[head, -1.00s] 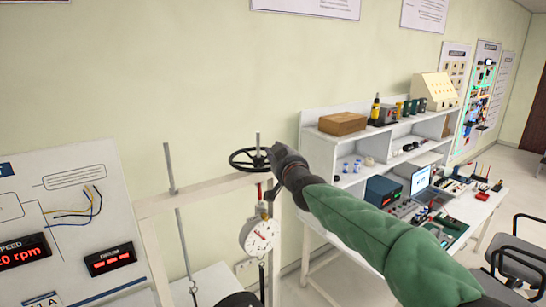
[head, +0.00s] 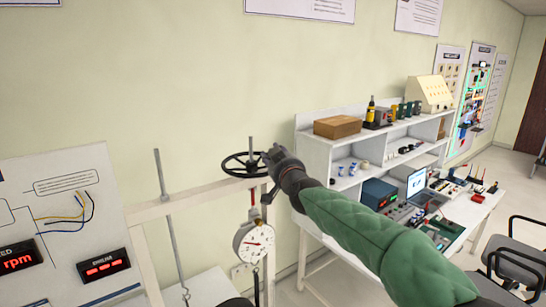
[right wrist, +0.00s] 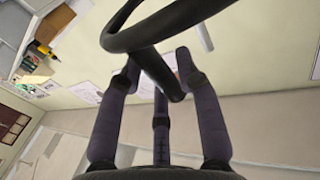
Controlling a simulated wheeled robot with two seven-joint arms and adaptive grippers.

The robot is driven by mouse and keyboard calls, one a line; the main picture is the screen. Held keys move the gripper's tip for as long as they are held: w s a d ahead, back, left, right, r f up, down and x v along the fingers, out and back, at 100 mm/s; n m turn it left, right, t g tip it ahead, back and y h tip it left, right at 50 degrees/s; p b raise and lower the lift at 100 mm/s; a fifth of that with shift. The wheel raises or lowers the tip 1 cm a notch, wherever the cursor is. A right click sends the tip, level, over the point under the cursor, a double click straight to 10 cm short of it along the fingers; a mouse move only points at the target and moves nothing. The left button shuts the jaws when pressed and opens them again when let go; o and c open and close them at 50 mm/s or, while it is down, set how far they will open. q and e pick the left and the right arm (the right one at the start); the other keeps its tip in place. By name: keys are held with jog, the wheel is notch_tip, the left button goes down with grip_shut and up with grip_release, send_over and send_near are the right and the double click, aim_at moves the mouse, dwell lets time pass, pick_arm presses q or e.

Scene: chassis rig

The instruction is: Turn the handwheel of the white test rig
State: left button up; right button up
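The black handwheel (head: 231,170) sits flat on top of the white test rig's frame (head: 200,197), with a thin upright rod through its middle. My right gripper (head: 268,156) is at the wheel's right side. In the right wrist view, the wheel's curved black rim (right wrist: 122,40) is close above my right gripper (right wrist: 157,68). The gripper's fingers stand apart, with a dark bar of the wheel between their tips. A gap shows beside the bar, and I cannot tell whether any finger touches it. My left gripper is out of view.
A round dial gauge (head: 253,243) hangs below the wheel. A second upright rod (head: 161,175) stands left of it. A panel with red displays (head: 75,225) is at the left. A white workbench with shelves (head: 322,160) stands at the right, behind my right arm.

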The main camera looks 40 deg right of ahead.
dwell(0.3)
jog(key=v, duration=1.2)
dwell(0.3)
